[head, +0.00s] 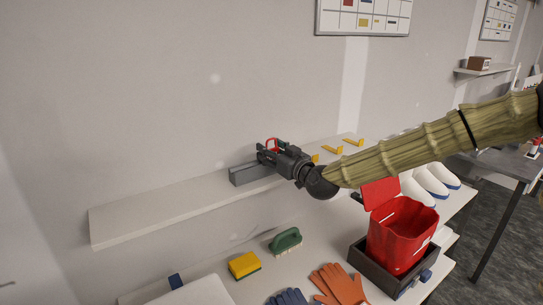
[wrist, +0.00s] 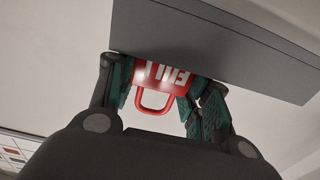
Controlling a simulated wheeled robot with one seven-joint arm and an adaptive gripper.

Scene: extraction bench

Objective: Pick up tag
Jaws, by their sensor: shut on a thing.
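The tag (wrist: 162,76) is red with white lettering and a red loop, seen in the wrist view between the two fingers. My gripper (wrist: 160,85) is shut on it, with a dark finger pad at each side. In the head view my gripper (head: 268,153) is at the wall shelf, and a bit of the red tag (head: 273,143) shows above its fingers. A grey box-like block (head: 248,174) is right by the fingertips on the shelf. In the wrist view this grey block (wrist: 220,45) lies just beyond the tag. Whether the tag touches it, I cannot tell.
The pale wall shelf (head: 150,212) is bare at left, with yellow hooks (head: 333,150) at right.

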